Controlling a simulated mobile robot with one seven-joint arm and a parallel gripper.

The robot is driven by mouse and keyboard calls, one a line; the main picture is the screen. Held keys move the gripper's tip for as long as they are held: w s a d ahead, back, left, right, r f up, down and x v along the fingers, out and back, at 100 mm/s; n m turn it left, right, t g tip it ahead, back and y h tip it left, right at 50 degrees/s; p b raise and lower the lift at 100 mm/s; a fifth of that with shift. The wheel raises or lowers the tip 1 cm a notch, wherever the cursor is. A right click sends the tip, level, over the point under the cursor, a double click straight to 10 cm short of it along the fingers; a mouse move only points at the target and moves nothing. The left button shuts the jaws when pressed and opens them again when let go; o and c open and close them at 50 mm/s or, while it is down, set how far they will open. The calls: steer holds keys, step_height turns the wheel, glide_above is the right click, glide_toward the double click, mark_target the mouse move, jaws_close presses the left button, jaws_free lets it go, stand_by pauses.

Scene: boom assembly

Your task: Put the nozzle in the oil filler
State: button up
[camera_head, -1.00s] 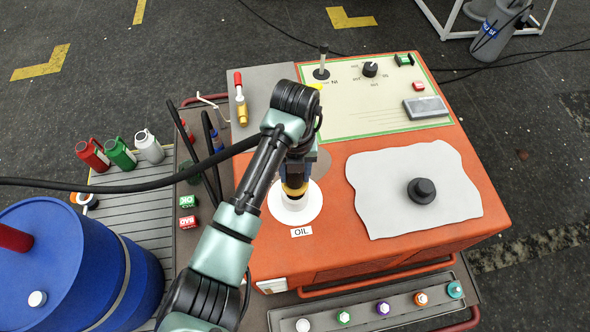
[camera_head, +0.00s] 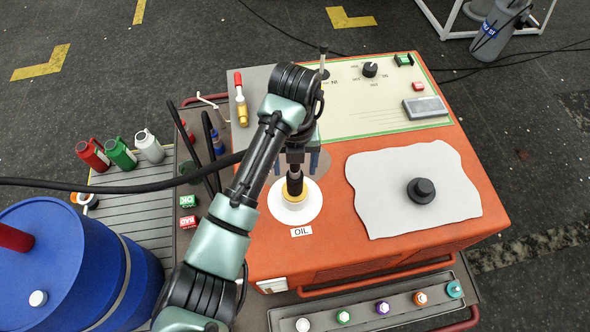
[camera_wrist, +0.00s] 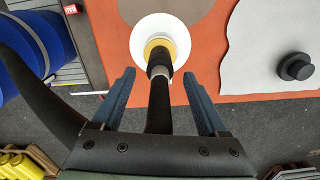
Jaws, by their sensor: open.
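The black nozzle (camera_head: 294,183) stands upright with its lower end in the yellow-rimmed mouth of the oil filler (camera_head: 294,208), a white fitting above the OIL label. The wrist view shows the nozzle (camera_wrist: 159,62) meeting the yellow ring of the filler (camera_wrist: 142,40). How deep it sits is hidden. My gripper (camera_head: 296,168) is open above the filler. Its two blue fingers stand apart on either side of the nozzle's upper part, with gaps visible in the wrist view (camera_wrist: 159,78). The black hose (camera_head: 120,187) comes in from the left and passes behind my arm.
A black cap (camera_head: 421,191) lies on a white cloth (camera_head: 365,200) right of the filler. A control panel (camera_head: 350,110) with knobs and a lever is behind. A blue drum (camera_head: 75,265) and several bottles (camera_head: 121,154) stand left. Bare orange top surrounds the filler.

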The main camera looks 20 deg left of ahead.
step_height(320, 180, up, 9)
steer(key=p, duration=0.2)
steer(key=shift+r, duration=0.2)
steer(key=w+d+r+n+t+h, duration=0.1)
steer(key=w+d+r+n+t, duration=0.4)
steer(key=r, duration=0.3)
steer(key=w+d+r+n+t+h, duration=0.1)
steer(key=w+d+r+n+t, duration=0.25)
steer(key=w+d+r, duration=0.4)
steer(key=d+r+n+t+h, duration=0.1)
steer(key=d+r+n+t, duration=0.3)
steer(key=r+n+t, duration=0.95)
steer(key=s+a+r+n+t+y, duration=0.1)
steer(key=s+r+n, duration=0.3)
steer(key=s+r, duration=0.5)
steer(key=s+a+r+n+t+y, duration=0.1)
steer(key=s+r+n+t, duration=0.3)
steer(key=s+r, duration=0.5)
step_height(320, 180, up, 6)
steer(key=shift+a+r+n+y, duration=0.1)
steer(key=shift+a+n+y, duration=0.05)
steer(key=shift+n+y, duration=0.4)
